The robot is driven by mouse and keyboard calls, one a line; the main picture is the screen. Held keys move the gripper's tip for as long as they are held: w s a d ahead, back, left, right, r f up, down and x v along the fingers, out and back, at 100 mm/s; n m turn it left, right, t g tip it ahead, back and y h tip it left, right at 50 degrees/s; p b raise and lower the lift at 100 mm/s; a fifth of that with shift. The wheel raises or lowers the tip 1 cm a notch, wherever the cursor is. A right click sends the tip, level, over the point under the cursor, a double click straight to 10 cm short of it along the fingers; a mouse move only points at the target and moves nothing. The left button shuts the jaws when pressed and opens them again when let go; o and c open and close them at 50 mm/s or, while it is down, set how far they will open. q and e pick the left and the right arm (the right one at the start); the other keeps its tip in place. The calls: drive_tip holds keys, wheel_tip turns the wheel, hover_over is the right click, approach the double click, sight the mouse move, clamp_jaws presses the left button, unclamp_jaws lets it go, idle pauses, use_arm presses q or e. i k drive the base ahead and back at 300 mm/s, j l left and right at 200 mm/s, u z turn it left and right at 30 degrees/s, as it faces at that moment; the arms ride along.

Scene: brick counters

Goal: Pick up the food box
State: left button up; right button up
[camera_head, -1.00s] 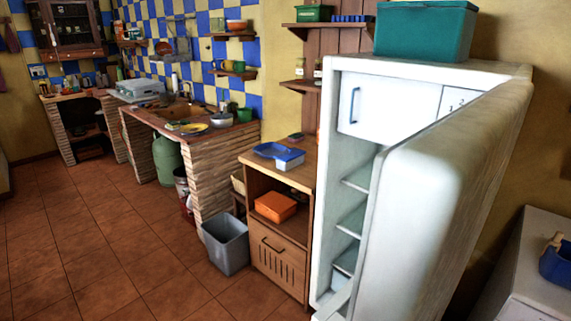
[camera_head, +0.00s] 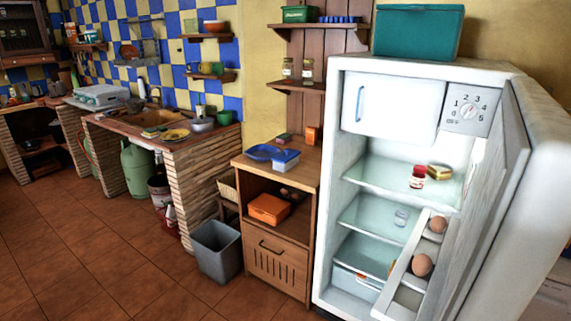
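I cannot tell for certain which container is the food box. An orange lidded box (camera_head: 269,209) lies on the open shelf of the wooden cabinet. A blue box with a white lower part (camera_head: 286,160) stands on top of that cabinet, beside a blue tray (camera_head: 262,152). A large teal box (camera_head: 418,31) sits on top of the fridge. A small green box (camera_head: 299,14) is on the upper wall shelf. Neither of my grippers is in view, and none of these boxes is held.
The white fridge (camera_head: 362,63) stands open, its door (camera_head: 545,130) swung out to the right. Inside are a red-lidded jar (camera_head: 417,178), a yellow tin (camera_head: 439,172) and eggs (camera_head: 422,265). A grey bin (camera_head: 217,250) stands left of the wooden cabinet (camera_head: 277,268). The tiled floor (camera_head: 90,260) is clear at left.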

sight(280, 167)
drive_tip(key=i+j+z, duration=0.1)
drive_tip(key=j, duration=0.2)
drive_tip(key=i+j+z, duration=0.15)
drive_tip(key=j, duration=0.15)
drive_tip(key=j+z, duration=0.1)
drive_tip(key=j, duration=0.2)
drive_tip(key=i+j+z, duration=0.15)
drive_tip(key=i+j, duration=0.15)
drive_tip(key=i+j+z, duration=0.2)
drive_tip(key=j, duration=0.35)
drive_tip(key=i+j+z, duration=0.1)
drive_tip(key=i+j, duration=0.15)
drive_tip(key=i+j+z, duration=0.15)
drive_tip(key=j, duration=0.25)
drive_tip(key=i+j+z, duration=0.1)
drive_tip(key=i+j, duration=0.2)
drive_tip(key=i+j+z, duration=0.15)
drive_tip(key=j, duration=0.3)
drive_tip(key=i+j+z, duration=0.1)
drive_tip(key=i+j, duration=0.15)
drive_tip(key=j, duration=0.15)
